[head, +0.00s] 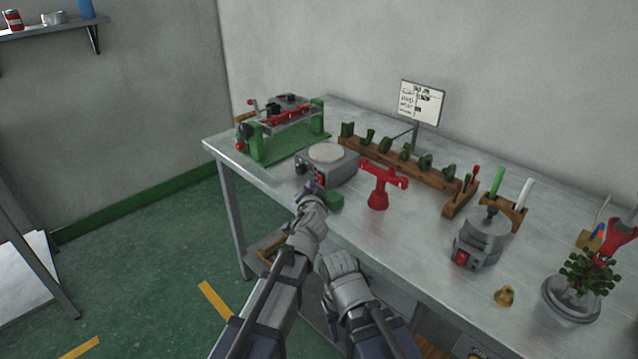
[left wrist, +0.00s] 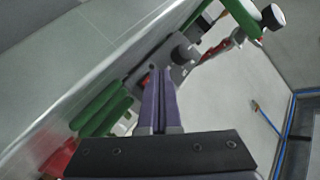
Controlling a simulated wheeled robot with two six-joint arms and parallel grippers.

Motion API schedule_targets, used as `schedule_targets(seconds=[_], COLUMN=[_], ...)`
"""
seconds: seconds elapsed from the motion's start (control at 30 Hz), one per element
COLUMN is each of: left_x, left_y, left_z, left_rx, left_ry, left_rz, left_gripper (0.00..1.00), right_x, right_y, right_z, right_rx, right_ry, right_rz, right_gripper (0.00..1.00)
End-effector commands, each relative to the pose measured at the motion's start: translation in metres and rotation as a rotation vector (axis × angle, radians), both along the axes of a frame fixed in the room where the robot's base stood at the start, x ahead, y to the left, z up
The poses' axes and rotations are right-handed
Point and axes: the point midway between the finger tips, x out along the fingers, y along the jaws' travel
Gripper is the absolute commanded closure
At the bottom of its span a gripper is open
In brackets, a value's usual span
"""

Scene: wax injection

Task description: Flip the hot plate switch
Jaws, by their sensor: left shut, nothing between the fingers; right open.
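The hot plate (head: 335,165) is a grey box with a round pale top, standing near the left part of the bench's front edge. A dark knob and a small red switch (head: 320,180) show on its front face. My left gripper (head: 312,187) is shut and empty, its tips close in front of the hot plate's front face; I cannot tell whether they touch. In the left wrist view the shut fingers (left wrist: 160,100) point towards a grey box with dark knobs. My right gripper (head: 330,265) is lower, open, in front of the bench edge; its fingertips are hard to make out.
A green block (head: 335,201) lies beside my left gripper. A red stand (head: 379,188) is right of the hot plate, a green clamp frame (head: 285,135) left, and a wooden rack (head: 410,165) behind. A grey pot with a red switch (head: 480,242) stands further right.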

Motion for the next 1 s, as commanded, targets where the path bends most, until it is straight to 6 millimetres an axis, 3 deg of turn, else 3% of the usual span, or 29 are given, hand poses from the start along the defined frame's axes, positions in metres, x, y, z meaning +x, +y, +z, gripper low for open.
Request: schedule_targets(seconds=[1.0], left_x=[0.0066], left_y=[-0.0066], left_z=[-0.0009], left_rx=[0.000], left_ry=[0.000], left_rz=[0.000], left_gripper=[1.00], right_x=[0.0000], right_y=[0.0000], right_z=[-0.0010], right_rx=[0.000], right_ry=[0.000], right_rz=[0.000], right_gripper=[0.50])
